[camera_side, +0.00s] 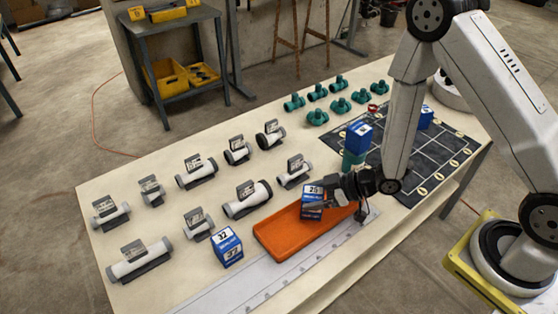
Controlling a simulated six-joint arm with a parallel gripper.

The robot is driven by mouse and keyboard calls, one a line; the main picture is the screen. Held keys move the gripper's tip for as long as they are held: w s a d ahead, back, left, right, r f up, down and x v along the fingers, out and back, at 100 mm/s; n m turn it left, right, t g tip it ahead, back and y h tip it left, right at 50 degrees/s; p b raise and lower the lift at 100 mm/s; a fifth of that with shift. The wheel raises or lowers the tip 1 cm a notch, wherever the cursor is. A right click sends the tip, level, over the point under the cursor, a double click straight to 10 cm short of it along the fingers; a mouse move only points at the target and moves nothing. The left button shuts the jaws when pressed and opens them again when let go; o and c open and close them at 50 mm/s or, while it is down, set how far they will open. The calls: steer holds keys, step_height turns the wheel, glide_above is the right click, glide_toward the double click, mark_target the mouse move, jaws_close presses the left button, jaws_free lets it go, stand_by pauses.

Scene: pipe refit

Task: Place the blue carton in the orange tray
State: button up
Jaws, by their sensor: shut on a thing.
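My gripper (328,194) is shut on a blue carton (312,203) with a white label on its top. The carton is at the back right part of the orange tray (282,240), in front of or over its far edge. I cannot tell whether it touches the tray floor. The front left part of the tray is empty. Another blue carton (228,246) stands on the table just left of the tray.
White pipe pieces on grey stands with dark tags (247,198) fill the table's left and middle. Green fittings (338,105) stand at the back. A dark gridded mat (430,157) lies at the right. A ruled strip (290,277) runs along the front edge.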

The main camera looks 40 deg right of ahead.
steer(key=shift+f, duration=0.8)
steer(key=shift+f, duration=0.5)
steer(key=o, duration=1.1)
steer(key=shift+r, duration=0.2)
steer(key=shift+r, duration=0.35)
steer(key=shift+v, duration=3.75)
steer(key=shift+f, duration=0.1)
steer(key=shift+d, duration=0.1)
